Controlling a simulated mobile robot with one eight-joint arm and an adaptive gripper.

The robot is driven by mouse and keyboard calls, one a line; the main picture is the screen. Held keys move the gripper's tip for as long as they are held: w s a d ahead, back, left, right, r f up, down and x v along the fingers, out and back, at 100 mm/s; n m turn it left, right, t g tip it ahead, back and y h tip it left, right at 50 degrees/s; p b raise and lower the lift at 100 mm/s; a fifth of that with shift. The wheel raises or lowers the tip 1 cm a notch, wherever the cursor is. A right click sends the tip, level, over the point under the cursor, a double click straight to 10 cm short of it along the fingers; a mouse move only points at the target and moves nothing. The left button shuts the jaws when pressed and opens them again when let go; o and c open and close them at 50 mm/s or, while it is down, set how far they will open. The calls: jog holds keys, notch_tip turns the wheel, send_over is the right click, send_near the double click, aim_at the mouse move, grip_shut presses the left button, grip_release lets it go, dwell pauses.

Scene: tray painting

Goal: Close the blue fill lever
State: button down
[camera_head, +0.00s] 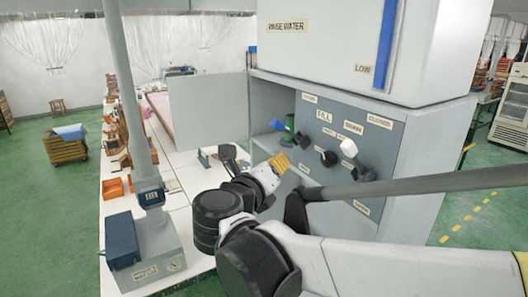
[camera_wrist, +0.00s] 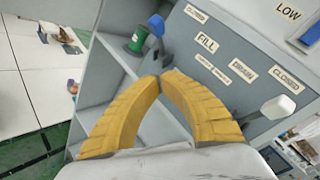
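The blue fill lever (camera_head: 278,125) sits on the left of the grey control panel, under the FILL label, with a green valve body (camera_head: 288,138) beside it. In the wrist view the blue lever tip (camera_wrist: 156,25) points up from the green body (camera_wrist: 137,43), beyond my fingertips. My gripper (camera_head: 281,161) has yellow fingers and is just below the fill valve in the head view. In the wrist view my gripper (camera_wrist: 161,79) has its fingertips together with nothing visible between them. It appears apart from the lever.
A white drain lever (camera_head: 348,148) sits to the right on the same panel. The large rinse water tank (camera_head: 330,45) overhangs the panel. A grey side panel (camera_head: 208,110) stands left of the cabinet. A post with a blue box (camera_head: 122,240) stands at the front left.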

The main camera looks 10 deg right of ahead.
aim_at(287, 132)
jog(key=w+d+r+p, duration=0.1)
jog(key=w+d, duration=0.3)
jog(key=w, duration=0.5)
jog(key=shift+w+d+p, duration=0.15)
jog(key=shift+p, duration=0.6)
jog(key=shift+w+d+r, duration=0.1)
jog(key=shift+d+r, duration=0.1)
jog(key=shift+r, duration=0.45)
jog(key=shift+d+r+m+g+y+p, duration=0.2)
jog(key=shift+r+m+g+y+p, duration=0.1)
jog(key=shift+m+y+p, duration=0.1)
jog(key=shift+d+r, duration=0.1)
jog(key=shift+d, duration=0.1)
jog(key=shift+w+a, duration=0.1)
jog(key=shift+a, duration=0.05)
